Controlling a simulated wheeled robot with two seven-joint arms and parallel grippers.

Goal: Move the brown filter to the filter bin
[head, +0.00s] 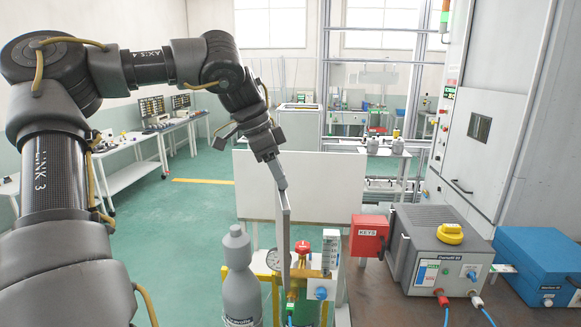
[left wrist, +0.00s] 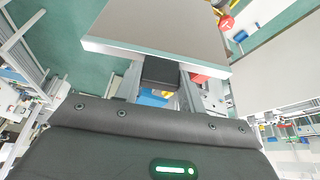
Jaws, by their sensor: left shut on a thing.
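My left gripper (head: 279,180) is shut on the filter (head: 284,235), a thin flat panel seen nearly edge-on in the head view. The panel hangs below the fingers, in front of a white board. In the left wrist view the filter (left wrist: 160,27) shows a grey-brown face with a pale edge, with the gripper (left wrist: 160,75) below it. My right gripper is not in view. I cannot pick out the filter bin with certainty.
A grey bottle (head: 239,280), a red-knobbed valve (head: 302,248) and a flow meter (head: 330,250) stand close around the panel's lower end. A red box (head: 369,235), grey welding unit (head: 440,250) and blue case (head: 540,265) stand right. Green floor is open left.

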